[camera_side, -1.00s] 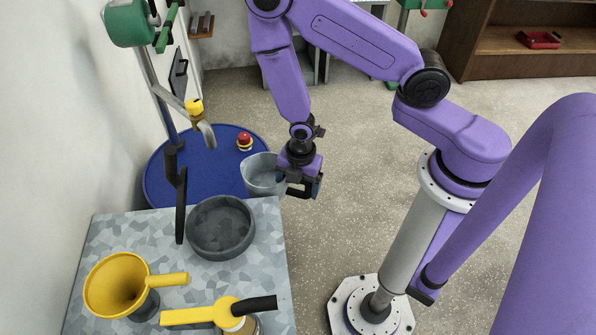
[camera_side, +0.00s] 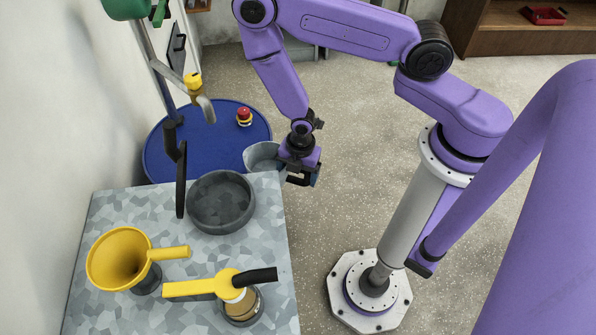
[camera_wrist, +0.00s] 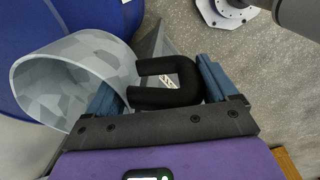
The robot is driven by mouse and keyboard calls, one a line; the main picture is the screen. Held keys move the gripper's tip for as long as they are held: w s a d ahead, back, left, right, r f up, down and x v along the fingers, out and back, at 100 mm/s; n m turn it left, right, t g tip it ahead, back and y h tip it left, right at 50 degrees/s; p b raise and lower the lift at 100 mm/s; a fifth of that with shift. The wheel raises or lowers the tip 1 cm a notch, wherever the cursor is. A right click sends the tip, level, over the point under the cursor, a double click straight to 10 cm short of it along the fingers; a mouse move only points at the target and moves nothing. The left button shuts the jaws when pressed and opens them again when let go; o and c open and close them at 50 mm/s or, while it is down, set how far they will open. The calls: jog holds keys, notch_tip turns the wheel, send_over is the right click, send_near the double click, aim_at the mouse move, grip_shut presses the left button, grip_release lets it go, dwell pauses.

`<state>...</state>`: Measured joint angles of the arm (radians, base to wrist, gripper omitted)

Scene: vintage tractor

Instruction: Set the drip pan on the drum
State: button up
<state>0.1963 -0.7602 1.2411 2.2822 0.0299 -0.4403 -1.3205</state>
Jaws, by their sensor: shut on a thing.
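The dark grey round drip pan (camera_side: 221,203) lies on the grey patterned metal tabletop (camera_side: 190,262), near its far edge. The blue drum (camera_side: 195,150) stands behind the table, its round top showing. My gripper (camera_side: 300,179) is just right of the table's far right corner. It is shut on the black loop handle (camera_wrist: 165,97) of a grey galvanised jug (camera_side: 262,155). In the wrist view the jug (camera_wrist: 75,85) is tilted, its open mouth toward the left, with the blue drum behind it. In the side view the jug's lower part is hidden by the table.
A red button on a yellow base (camera_side: 244,117) sits on the drum's far right. A yellow funnel (camera_side: 122,260) and a yellow-headed can with a black grip (camera_side: 238,290) stand on the near tabletop. The floor (camera_side: 345,190) to the right is clear.

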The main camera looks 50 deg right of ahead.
jog(key=shift+w+a+f, duration=0.15)
jog(key=shift+w+a, duration=0.25)
jog(key=shift+w, duration=0.9)
jog(key=shift+w+a+f, duration=0.15)
jog(key=shift+w+a, duration=0.2)
jog(key=shift+w, duration=0.9)
jog(key=shift+w+a+f, duration=0.15)
jog(key=shift+w+a, duration=0.25)
jog(key=shift+w, duration=0.9)
jog(key=shift+w+a+f, duration=0.1)
jog(key=shift+w+a, duration=0.2)
jog(key=shift+w, duration=0.8)
jog(key=shift+w+a+r, duration=0.1)
jog(key=shift+w+a, duration=0.25)
jog(key=shift+w, duration=0.75)
jog(key=shift+w+a+f, duration=0.1)
jog(key=shift+w+a, duration=0.2)
jog(key=shift+w, duration=0.8)
jog(key=shift+f, duration=0.35)
jog(key=o, duration=1.2)
